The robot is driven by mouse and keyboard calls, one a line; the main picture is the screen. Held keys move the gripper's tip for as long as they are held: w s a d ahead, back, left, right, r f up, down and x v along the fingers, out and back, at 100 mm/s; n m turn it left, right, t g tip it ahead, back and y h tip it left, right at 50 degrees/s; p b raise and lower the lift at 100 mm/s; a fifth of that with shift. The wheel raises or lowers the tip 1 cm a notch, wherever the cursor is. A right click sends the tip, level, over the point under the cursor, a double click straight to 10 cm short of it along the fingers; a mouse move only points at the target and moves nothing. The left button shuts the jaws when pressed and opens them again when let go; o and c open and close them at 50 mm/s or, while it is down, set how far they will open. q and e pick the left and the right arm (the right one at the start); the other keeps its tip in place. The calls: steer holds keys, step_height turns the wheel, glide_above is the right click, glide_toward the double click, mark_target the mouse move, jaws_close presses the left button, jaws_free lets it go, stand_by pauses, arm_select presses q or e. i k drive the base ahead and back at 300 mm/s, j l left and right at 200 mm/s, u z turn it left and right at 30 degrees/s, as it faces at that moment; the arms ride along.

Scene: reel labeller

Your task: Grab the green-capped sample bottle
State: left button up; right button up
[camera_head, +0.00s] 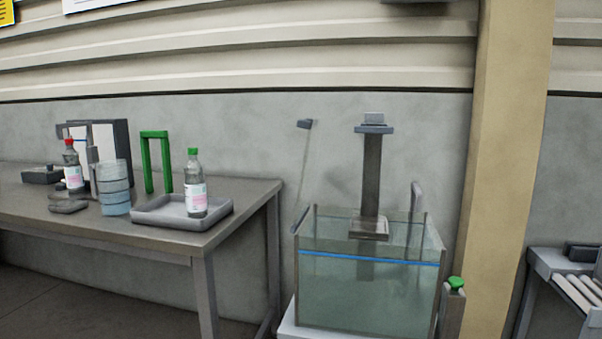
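The green-capped sample bottle (196,184) stands upright in a shallow grey tray (153,217) near the right end of the table. It is clear with a white and pink label. A similar bottle with a red cap (73,166) stands further left on the table. Neither of my grippers shows in the head view.
A grey table (110,231) carries a clear blue-tinted beaker (114,188), a green frame (147,163) behind the tray and a white-and-grey device (121,150). A glass water tank (367,295) stands right of the table, beside a tan post (508,150). A roller stand (543,263) is at far right.

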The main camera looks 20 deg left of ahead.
mark_target(194, 183)
steer(key=j+z, duration=0.2)
steer(key=j, duration=1)
steer(key=k+j+z, duration=0.2)
steer(key=j, duration=0.95)
steer(key=i+j+z, duration=0.1)
steer(key=i+j, duration=0.6)
steer(key=j, duration=0.2)
steer(key=i+j+z, duration=0.15)
steer(key=i+j, duration=0.2)
